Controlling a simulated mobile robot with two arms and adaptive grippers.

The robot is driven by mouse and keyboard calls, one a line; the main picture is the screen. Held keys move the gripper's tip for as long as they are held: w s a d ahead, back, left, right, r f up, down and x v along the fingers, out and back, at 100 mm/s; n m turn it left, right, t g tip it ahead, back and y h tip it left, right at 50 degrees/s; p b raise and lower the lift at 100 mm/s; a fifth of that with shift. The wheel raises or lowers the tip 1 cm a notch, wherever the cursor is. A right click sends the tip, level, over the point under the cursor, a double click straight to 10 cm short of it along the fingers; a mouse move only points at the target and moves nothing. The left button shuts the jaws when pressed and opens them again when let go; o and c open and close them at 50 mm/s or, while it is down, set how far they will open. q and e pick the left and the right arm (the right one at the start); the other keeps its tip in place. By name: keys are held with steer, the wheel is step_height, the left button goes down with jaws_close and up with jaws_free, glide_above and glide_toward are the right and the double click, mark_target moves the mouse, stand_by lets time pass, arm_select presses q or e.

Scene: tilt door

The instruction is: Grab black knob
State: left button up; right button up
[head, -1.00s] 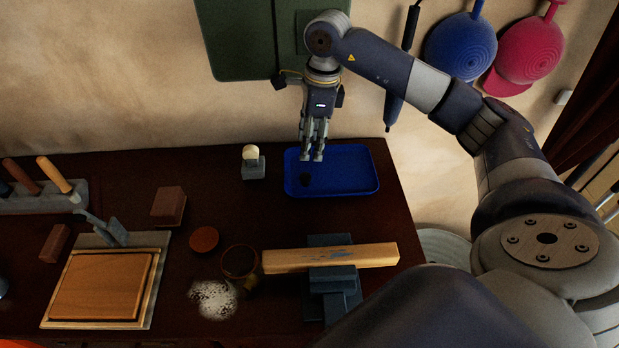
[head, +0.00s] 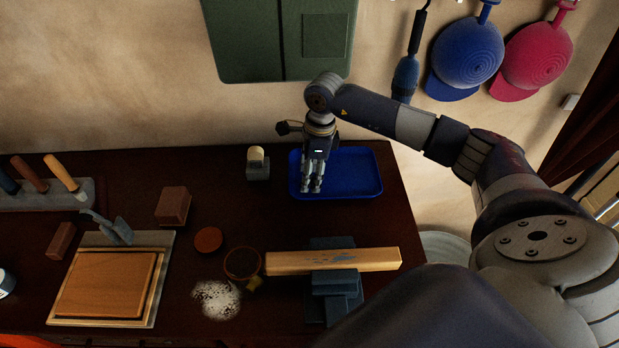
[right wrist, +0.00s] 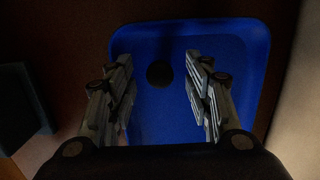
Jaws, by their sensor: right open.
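The black knob (right wrist: 159,73) shows in the right wrist view as a small dark round thing lying in the blue tray (right wrist: 240,50). The tray (head: 355,180) stands at the back right of the dark table in the head view. My right gripper (head: 311,190) points down over the left part of the tray and hides the knob there. In the right wrist view my right gripper (right wrist: 158,95) is open and empty, with the knob between its fingers in the picture, near the tips. I cannot tell the height left between tips and knob. My left gripper is not in view.
A small grey block with a pale knob (head: 257,165) stands just left of the tray. A wooden plank (head: 335,260) on blue-grey blocks lies in front. A brown brick (head: 173,206) and a round pot (head: 242,263) are further left. The wall rises behind the tray.

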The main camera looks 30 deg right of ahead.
steer(key=shift+f, duration=0.15)
steer(key=shift+c, duration=0.2)
steer(key=c, duration=1)
